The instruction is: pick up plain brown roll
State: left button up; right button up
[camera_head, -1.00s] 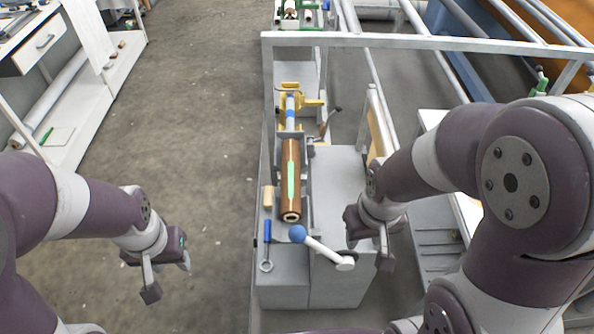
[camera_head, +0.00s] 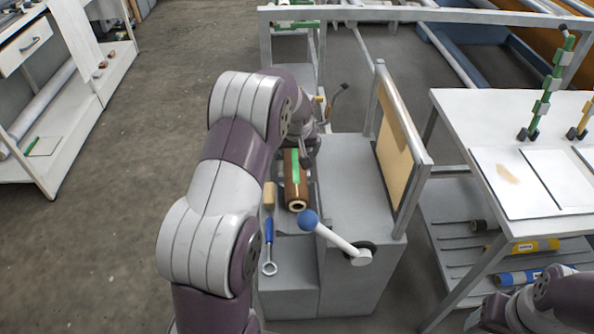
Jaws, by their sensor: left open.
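A brown roll (camera_head: 304,198) with a green strip along its top lies lengthwise on the grey press stand (camera_head: 345,185). Its near end shows a pale ring around a dark bore. My left arm reaches over the stand from the left and hides the roll's far part. My left gripper (camera_head: 308,150) is over the far part of the roll, open; its fingers are small and partly hidden, and I cannot tell whether they touch the roll. Part of my right arm shows at the bottom right corner, but its gripper does not show.
A blue-knobbed lever (camera_head: 335,236) stands at the stand's near end. A wooden block (camera_head: 269,195) and a blue-handled tool (camera_head: 269,245) lie left of the roll. An upright framed panel (camera_head: 395,145) rises right of it. A white table (camera_head: 460,115) stands farther right.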

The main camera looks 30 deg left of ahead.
aim_at(295, 159)
pick_arm(q)
jog(key=x, duration=0.9)
jog(key=shift+s+f+p, duration=0.1)
jog(key=shift+s+p, duration=0.1)
jog(key=shift+p, duration=0.2)
jog(key=c, duration=1.3)
